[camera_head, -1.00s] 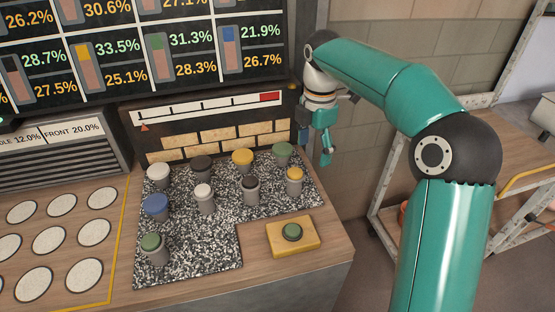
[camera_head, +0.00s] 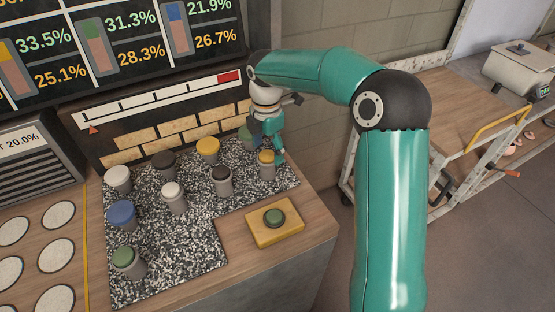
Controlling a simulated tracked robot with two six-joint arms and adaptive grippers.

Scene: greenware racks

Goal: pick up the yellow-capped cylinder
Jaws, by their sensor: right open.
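Two cylinders with yellow caps stand on the speckled black-and-white mat (camera_head: 190,237). The wider yellow-capped cylinder (camera_head: 208,150) stands at the back middle. The smaller one, with a more orange-yellow cap (camera_head: 266,158), stands at the right, its grey body upright. My right gripper (camera_head: 275,147) is open, just behind and above this smaller cylinder. The gripper partly covers a green-capped cylinder (camera_head: 244,135) behind it. I cannot tell whether a finger touches either cylinder. My left gripper is out of view.
Close by are a dark-capped cylinder (camera_head: 221,180) and a white-capped one (camera_head: 174,198). Blue (camera_head: 122,214) and green (camera_head: 124,258) caps stand at the left. A yellow block with a green button (camera_head: 274,217) sits in front. A panel with tan blocks (camera_head: 160,146) rises behind.

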